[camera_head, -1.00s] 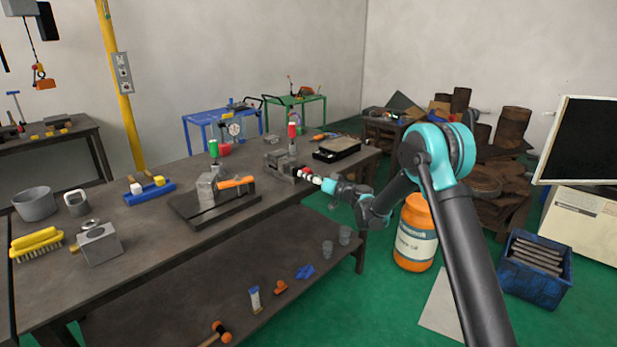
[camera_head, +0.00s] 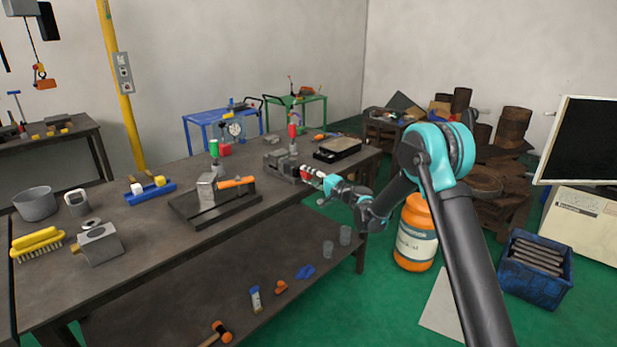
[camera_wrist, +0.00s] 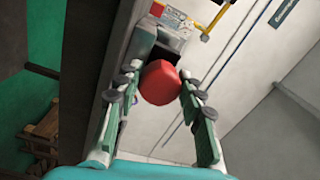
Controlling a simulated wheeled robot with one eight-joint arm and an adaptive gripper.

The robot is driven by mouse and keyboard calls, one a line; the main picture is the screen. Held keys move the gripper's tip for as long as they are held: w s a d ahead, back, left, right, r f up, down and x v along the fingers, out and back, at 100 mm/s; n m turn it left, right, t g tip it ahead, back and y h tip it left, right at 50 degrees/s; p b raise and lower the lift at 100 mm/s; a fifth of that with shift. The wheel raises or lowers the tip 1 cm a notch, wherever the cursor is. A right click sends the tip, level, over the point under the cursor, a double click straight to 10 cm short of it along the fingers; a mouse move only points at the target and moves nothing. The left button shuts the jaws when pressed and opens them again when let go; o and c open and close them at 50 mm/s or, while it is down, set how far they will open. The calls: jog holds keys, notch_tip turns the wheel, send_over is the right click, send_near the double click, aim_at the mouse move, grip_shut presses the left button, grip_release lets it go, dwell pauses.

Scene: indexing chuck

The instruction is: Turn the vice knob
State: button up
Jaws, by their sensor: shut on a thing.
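The vice (camera_head: 278,161) is a grey metal block on the workbench, near its right part. Its red knob (camera_head: 306,172) sticks out at the front, facing my arm. In the wrist view the red knob (camera_wrist: 160,83) is round and sits between my two green-padded fingers. My gripper (camera_head: 314,177) reaches in from the right in the head view, and its fingers are shut on the knob. The fingers partly hide the knob in the head view, and the knob hides part of the vice in the wrist view.
The workbench (camera_head: 135,215) also holds a dark base with a grey block and orange handle (camera_head: 236,183), a red-topped upright (camera_head: 293,130) by the vice, and a black tray (camera_head: 338,149). An orange drum (camera_head: 414,225) stands on the floor below my arm.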

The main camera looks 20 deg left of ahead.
jog(key=m, duration=0.4)
jog(key=shift+m, duration=0.4)
jog(key=m, duration=0.4)
jog(key=shift+m+t, duration=0.3)
jog(key=m, duration=0.4)
jog(key=shift+d+r+m+h, duration=0.1)
jog(key=shift+m+h, duration=0.2)
jog(key=shift+m, duration=0.1)
jog(key=m, duration=0.9)
jog(key=shift+w, duration=0.1)
jog(key=shift+o, duration=0.2)
jog(key=m, duration=0.8)
jog(key=shift+w+m, duration=0.1)
jog(key=shift+m, duration=2.1)
